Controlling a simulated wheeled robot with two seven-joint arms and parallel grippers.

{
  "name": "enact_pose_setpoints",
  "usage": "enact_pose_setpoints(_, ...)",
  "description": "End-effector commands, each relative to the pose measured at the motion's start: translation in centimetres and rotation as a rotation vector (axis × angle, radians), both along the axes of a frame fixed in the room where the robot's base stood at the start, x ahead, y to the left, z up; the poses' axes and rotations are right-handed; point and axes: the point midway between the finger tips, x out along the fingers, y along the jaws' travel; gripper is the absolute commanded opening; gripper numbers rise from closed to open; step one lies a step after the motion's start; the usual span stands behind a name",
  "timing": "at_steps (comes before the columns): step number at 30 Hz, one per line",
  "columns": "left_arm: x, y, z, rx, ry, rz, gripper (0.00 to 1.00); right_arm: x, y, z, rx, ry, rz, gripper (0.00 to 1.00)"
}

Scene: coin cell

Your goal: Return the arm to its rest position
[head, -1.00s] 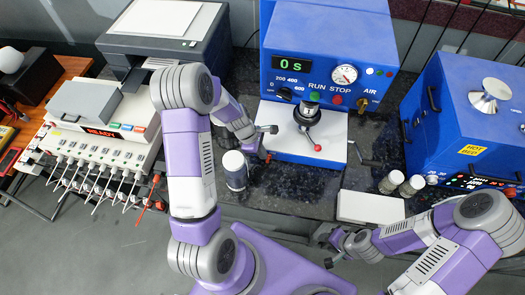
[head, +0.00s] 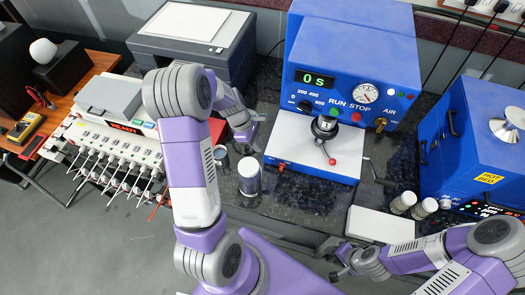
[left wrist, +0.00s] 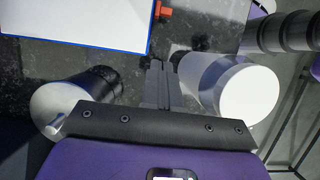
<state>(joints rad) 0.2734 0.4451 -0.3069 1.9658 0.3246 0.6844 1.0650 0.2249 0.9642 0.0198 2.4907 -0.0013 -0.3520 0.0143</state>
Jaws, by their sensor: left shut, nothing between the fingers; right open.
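My left gripper (head: 254,125) is shut and empty, above the dark counter just left of the blue press's white base plate. In the left wrist view its closed fingers (left wrist: 160,84) point between two cylindrical containers: a dark and pale one (left wrist: 60,108) on the left and a white-topped one (left wrist: 232,88) on the right. My left arm (head: 190,170) rises in front of the bench, its elbow bent high. My right gripper (head: 332,262) is open and empty, low by the counter's front edge.
The blue press (head: 350,65) with a red-tipped lever stands behind. A white-topped jar (head: 249,178) and a smaller cylinder (head: 221,160) stand near my left gripper. A white box (head: 375,225), small vials (head: 403,202) and a blue hot-bed unit (head: 480,140) are right; a cabled tester (head: 110,140) is left.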

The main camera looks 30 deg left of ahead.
Motion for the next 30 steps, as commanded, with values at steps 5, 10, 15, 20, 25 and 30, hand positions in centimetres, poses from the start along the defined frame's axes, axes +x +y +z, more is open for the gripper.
enact_pose_setpoints(5, -0.1, 0.4, 1.1, 0.0, 0.0, 0.0, 0.0, 0.0, 0.0, 0.2, 0.0, 0.0, 0.0, 0.43)
enact_pose_setpoints(10, -0.1, 0.4, 1.1, 0.0, 0.0, 0.001, 0.0, 0.0, 0.0, 0.2, 0.0, 0.0, 0.0, 0.43)
enact_pose_setpoints(15, -0.1, 0.4, 1.1, 0.0, 0.0, 0.001, 0.0, 0.0, 0.0, 0.2, 0.0, 0.0, 0.0, 0.43)
enact_pose_setpoints(20, -0.1, 0.4, 1.0, 0.0, 0.0, 0.001, 0.0, 0.0, 0.0, 0.2, 0.0, 0.0, 0.0, 0.43)
enact_pose_setpoints(25, -0.1, 0.4, 2.0, 0.0, 0.0, 0.001, 0.0, 0.0, 0.0, 1.1, 0.0, 0.0, 0.0, 0.43)
enact_pose_setpoints(30, -0.1, 0.4, 5.3, 0.0, 0.0, 0.0, 0.0, 0.0, 0.0, 4.5, 0.0, 0.0, 0.0, 0.43)
